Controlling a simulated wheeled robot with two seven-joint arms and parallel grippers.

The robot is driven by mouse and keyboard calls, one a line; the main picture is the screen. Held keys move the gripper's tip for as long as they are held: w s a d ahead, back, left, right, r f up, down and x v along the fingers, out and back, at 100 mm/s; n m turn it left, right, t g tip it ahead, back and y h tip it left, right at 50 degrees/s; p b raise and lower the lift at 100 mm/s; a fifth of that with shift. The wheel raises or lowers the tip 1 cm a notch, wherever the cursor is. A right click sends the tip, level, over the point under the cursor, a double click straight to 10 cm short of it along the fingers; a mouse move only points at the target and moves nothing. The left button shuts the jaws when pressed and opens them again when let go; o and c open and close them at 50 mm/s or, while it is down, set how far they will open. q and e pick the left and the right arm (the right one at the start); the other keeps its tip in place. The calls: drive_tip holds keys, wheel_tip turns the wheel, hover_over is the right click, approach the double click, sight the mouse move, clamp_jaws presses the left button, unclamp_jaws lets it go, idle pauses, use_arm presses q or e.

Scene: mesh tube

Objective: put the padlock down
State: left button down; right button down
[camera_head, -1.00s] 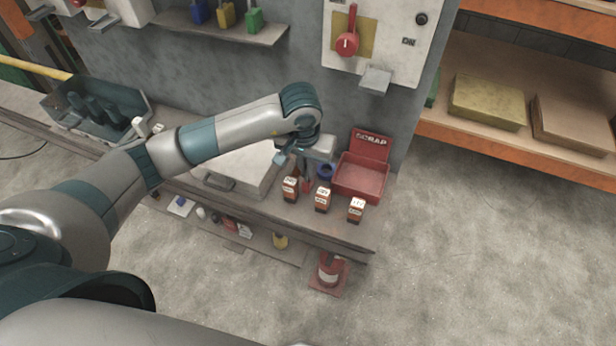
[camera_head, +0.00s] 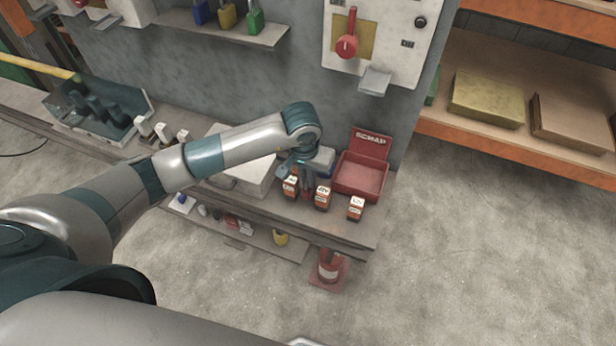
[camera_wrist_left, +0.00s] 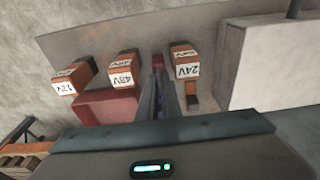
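My left gripper (camera_head: 306,188) points down over the bench, just left of the red SCRAP box (camera_head: 361,176). Its fingers also show in the left wrist view (camera_wrist_left: 162,82), close together around a small red thing (camera_wrist_left: 157,60) at their tips. This appears to be the padlock; its red end also shows in the head view (camera_head: 307,196). The fingers hide most of it, and I cannot tell whether it touches the bench (camera_head: 340,228). It is between the 24V block (camera_wrist_left: 184,62) and the 48V block (camera_wrist_left: 124,66). My right gripper is not in view.
A third block, marked 12V (camera_wrist_left: 72,78), stands near the bench's front edge. A pale case (camera_head: 240,172) lies left of the gripper. Blue (camera_head: 201,12), yellow (camera_head: 227,15) and green (camera_head: 255,20) padlocks stand on the wall shelf.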

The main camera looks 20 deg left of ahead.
sight(306, 191)
use_arm(q)
drive_tip(key=c, duration=2.2)
unclamp_jaws()
drive_tip(key=shift+r, duration=0.2)
drive_tip(key=r+b, duration=0.1)
drive_tip(key=r, duration=0.2)
drive_tip(key=s+r+b, duration=0.1)
drive_tip(key=r, duration=0.2)
drive_tip(key=r+b, duration=0.2)
drive_tip(key=r, duration=0.2)
drive_tip(key=shift+s, duration=0.2)
drive_tip(key=shift+s+r, duration=0.2)
drive_tip(key=shift+r, duration=0.65)
